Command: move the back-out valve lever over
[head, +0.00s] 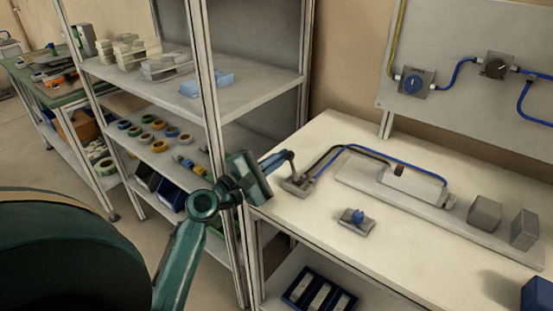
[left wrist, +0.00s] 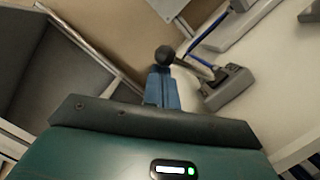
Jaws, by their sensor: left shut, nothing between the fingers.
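A grey valve block (head: 297,187) with a dark lever stands at the left end of the white bench; its hoses run to the right. In the left wrist view, the valve block (left wrist: 230,87) is right of centre. The lever's black ball knob (left wrist: 165,55) shows just past my fingertips. My left gripper (head: 288,156) reaches in from the left at the lever's top. Its blue fingers (left wrist: 162,88) are shut and empty. I cannot tell whether they touch the knob. My right gripper is in neither view.
A cylinder (head: 412,185) on a long plate, a blue-knobbed plate (head: 357,221) and grey blocks (head: 485,215) occupy the bench (head: 300,225). Shelving (head: 214,110) with tape rolls stands close to my left arm. A panel (head: 455,40) with a blue dial rises behind.

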